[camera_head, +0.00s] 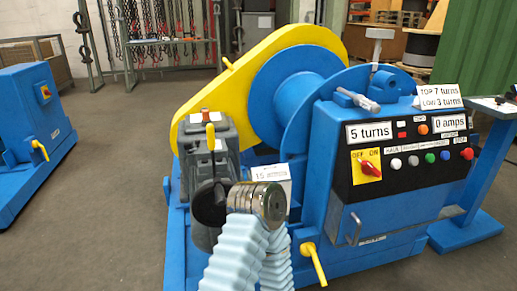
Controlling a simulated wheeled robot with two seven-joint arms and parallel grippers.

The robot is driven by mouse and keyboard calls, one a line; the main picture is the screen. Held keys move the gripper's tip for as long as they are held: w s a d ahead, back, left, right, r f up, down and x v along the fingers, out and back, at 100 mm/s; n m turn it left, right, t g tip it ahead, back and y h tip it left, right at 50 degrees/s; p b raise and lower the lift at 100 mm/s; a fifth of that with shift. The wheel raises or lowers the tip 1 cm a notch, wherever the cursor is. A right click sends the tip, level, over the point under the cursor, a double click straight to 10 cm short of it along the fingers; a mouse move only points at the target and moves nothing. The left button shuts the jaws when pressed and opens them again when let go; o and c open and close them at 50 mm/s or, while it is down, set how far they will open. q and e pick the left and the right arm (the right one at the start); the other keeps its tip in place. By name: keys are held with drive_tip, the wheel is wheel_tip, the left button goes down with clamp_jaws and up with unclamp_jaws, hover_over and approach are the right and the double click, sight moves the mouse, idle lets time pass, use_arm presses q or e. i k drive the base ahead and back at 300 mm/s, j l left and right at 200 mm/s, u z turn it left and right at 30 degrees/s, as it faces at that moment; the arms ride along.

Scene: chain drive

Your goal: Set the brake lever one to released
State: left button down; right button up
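No lever carries a readable "one" label, so I cannot tell which lever is brake lever one. A short yellow-handled lever (211,136) stands nearly upright on a grey housing (216,133) at the left of the winch. Another yellow lever (314,264) slants down to the right at the winch's lower front. My own arm, with pale blue sleeves and a metal joint, rises from the bottom edge and covers part of the grey housing.
The blue winch has a drum (290,90), a yellow guard (192,125) and a control panel (400,160) reading 5 turns and 0 amps. A blue machine (30,130) with its own yellow lever (40,149) stands left. Grey floor (110,200) between them is clear.

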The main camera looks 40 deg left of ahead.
sight(211, 137)
drive_tip(key=u, duration=1.65)
drive_tip(key=i+j+z, duration=0.35)
drive_tip(key=j, duration=0.3)
drive_tip(key=i+j+z, duration=0.2)
drive_tip(key=j, duration=0.2)
drive_tip(key=i+j+z, duration=0.15)
drive_tip(key=j, duration=0.25)
drive_tip(key=i+j+z, duration=0.2)
drive_tip(key=j, duration=0.2)
drive_tip(key=j+z, duration=0.15)
drive_tip(key=j, duration=0.25)
drive_tip(key=l, duration=0.75)
